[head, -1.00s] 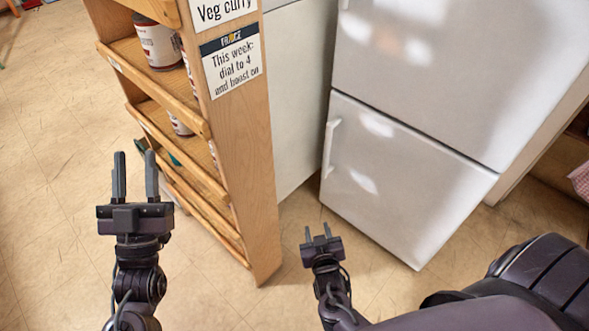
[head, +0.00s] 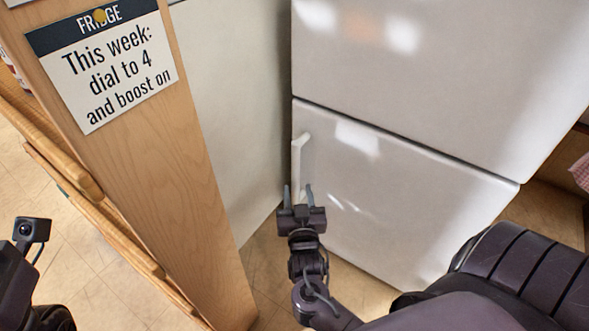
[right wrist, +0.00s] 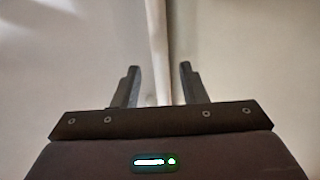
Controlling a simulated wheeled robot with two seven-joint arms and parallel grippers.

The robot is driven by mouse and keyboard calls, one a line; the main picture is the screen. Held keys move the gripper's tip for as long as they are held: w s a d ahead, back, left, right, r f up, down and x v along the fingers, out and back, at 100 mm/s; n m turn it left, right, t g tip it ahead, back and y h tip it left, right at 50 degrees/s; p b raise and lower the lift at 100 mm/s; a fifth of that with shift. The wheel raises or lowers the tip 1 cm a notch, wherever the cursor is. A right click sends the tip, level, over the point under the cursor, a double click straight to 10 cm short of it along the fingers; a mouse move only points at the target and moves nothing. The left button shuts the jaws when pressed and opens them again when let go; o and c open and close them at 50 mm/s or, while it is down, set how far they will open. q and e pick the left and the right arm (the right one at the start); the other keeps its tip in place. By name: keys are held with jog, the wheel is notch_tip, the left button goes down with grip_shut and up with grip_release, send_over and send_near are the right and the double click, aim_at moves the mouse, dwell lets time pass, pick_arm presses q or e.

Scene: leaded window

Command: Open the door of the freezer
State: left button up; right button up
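The freezer door (head: 390,200) is the lower white door of the fridge-freezer and looks shut. Its white vertical handle (head: 299,160) is at the door's upper left edge. My right gripper (head: 298,190) is open, with its fingers pointing towards the door just below and around the line of the handle's lower end. In the right wrist view a pale vertical bar, seemingly the handle (right wrist: 158,45), runs between the two open fingers (right wrist: 158,85); I cannot tell whether they touch it. Only part of my left arm shows at the lower left; its fingers are out of view.
A wooden shelf unit (head: 170,190) with a fridge sign (head: 105,65) stands close on the left. A pale panel (head: 232,100) is behind it. The upper fridge door (head: 430,70) is shut. Floor (head: 100,285) shows at lower left.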

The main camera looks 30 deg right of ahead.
aim_at(296, 179)
jog(key=b+x, duration=0.2)
jog(key=x, duration=0.4)
jog(key=shift+w+d, duration=0.1)
jog(key=shift+w, duration=0.1)
grip_shut()
